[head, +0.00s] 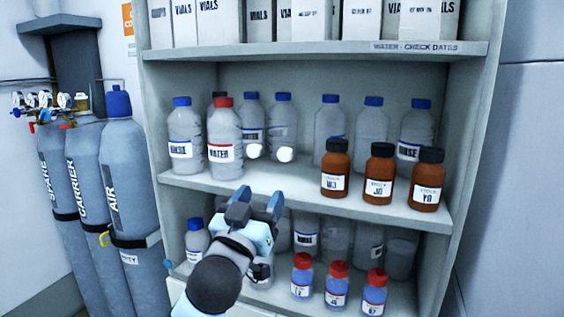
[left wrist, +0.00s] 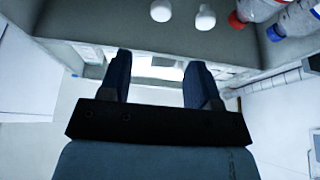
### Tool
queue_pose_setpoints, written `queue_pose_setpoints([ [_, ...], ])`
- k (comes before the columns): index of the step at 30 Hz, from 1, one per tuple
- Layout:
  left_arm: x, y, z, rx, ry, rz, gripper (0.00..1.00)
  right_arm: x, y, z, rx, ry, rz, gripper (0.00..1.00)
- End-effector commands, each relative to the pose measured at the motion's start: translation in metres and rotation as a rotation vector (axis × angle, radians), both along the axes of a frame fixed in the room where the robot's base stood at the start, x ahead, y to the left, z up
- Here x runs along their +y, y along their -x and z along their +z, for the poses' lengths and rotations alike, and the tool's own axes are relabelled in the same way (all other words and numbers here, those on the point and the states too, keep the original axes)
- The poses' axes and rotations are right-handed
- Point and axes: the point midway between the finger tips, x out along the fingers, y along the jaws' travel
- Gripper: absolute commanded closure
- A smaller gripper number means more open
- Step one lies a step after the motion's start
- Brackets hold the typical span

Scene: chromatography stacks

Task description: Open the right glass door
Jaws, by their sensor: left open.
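The glass doors are hard to make out; the shelving behind shows through clearly. Two round white knobs stand in front of the middle shelf. The right knob (head: 284,154) and left knob (head: 255,150) are close together. My left gripper (head: 258,199) is open and empty, below the knobs and apart from them. The left wrist view appears turned over: the right knob (left wrist: 161,10) is at the top edge, beyond the open fingers (left wrist: 158,68), and the left knob (left wrist: 205,18) is beside it. My right gripper is not in view.
The cabinet (head: 480,110) holds vial boxes on top, clear bottles and brown bottles (head: 379,178) in the middle, and red-capped bottles (head: 337,285) below. Gas cylinders (head: 128,180) stand to its left. Wall panels (head: 530,150) are to its right.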

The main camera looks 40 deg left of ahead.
Motion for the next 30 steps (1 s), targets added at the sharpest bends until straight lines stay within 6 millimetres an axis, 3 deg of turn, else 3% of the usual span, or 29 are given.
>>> queue_pose_setpoints([
  [1,0.001,-0.005,-0.002,-0.004,-0.003,0.001,0.43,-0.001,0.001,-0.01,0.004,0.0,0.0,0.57],
  [5,0.004,-0.016,0.004,-0.004,-0.004,0.001,0.43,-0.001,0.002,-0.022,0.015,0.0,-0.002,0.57],
  [6,0.007,-0.026,0.014,0.0,-0.004,0.003,0.43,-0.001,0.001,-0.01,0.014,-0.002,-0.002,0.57],
  [10,0.013,-0.052,0.025,0.001,-0.004,0.003,0.43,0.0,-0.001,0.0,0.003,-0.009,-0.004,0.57],
  [18,0.024,-0.096,0.043,0.001,-0.003,0.002,0.43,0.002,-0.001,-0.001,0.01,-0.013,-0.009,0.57],
  [24,0.027,-0.111,0.048,0.003,-0.002,0.001,0.43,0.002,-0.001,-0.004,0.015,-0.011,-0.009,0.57],
  [30,0.028,-0.113,0.048,0.003,-0.002,0.001,0.43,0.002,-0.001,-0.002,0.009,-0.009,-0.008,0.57],
])
